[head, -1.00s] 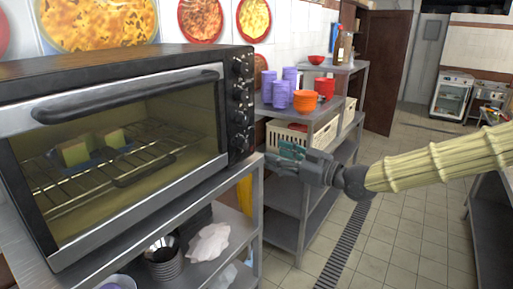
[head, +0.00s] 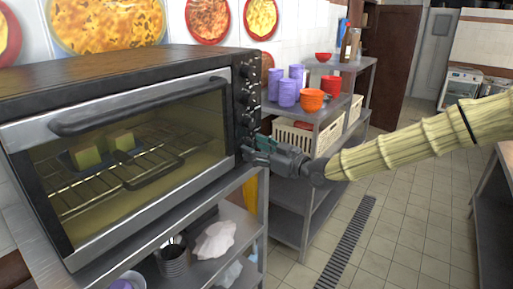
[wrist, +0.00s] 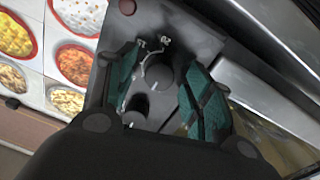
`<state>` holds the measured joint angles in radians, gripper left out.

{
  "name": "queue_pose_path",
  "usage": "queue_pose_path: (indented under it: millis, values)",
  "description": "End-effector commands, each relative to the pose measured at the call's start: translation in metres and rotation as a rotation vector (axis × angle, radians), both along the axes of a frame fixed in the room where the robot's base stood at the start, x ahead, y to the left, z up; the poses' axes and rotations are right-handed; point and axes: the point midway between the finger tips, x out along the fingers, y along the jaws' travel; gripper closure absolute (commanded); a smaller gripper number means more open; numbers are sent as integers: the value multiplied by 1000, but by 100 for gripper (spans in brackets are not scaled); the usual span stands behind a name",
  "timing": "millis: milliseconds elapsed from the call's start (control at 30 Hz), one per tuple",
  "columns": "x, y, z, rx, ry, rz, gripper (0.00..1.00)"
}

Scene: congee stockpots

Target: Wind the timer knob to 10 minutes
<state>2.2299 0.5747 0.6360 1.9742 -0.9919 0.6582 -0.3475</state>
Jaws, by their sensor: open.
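The toaster oven (head: 130,140) stands at the left in the head view, with a column of dark knobs (head: 250,96) on its right-hand control panel. My gripper (head: 258,156) is at the lower end of that panel and hides part of it. In the wrist view, a round dark timer knob (wrist: 159,76) with a pale scale and blurred numbers above it lies between the teal pads of my open gripper (wrist: 160,73). Gaps show on both sides, so the pads look apart from the knob. The exact knob setting is unreadable.
Another dark knob (wrist: 136,105) shows close to my gripper in the wrist view. Toast sits on the rack inside the closed oven. A metal shelf (head: 300,197) with purple cups (head: 287,92), orange bowls (head: 312,100) and a white crate (head: 293,136) stands right of the panel.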

Motion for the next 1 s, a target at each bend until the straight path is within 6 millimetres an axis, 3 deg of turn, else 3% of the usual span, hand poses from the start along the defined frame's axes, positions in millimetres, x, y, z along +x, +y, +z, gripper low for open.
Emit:
queue_pose_path:
  millis: [200,400,467,1000]
  values:
    - [0,0,0,0,0,0,50]
    - [0,0,0,0,0,0,86]
    - [0,0,0,0,0,-1,94]
    - [0,-1,0,92,122,-1,94]
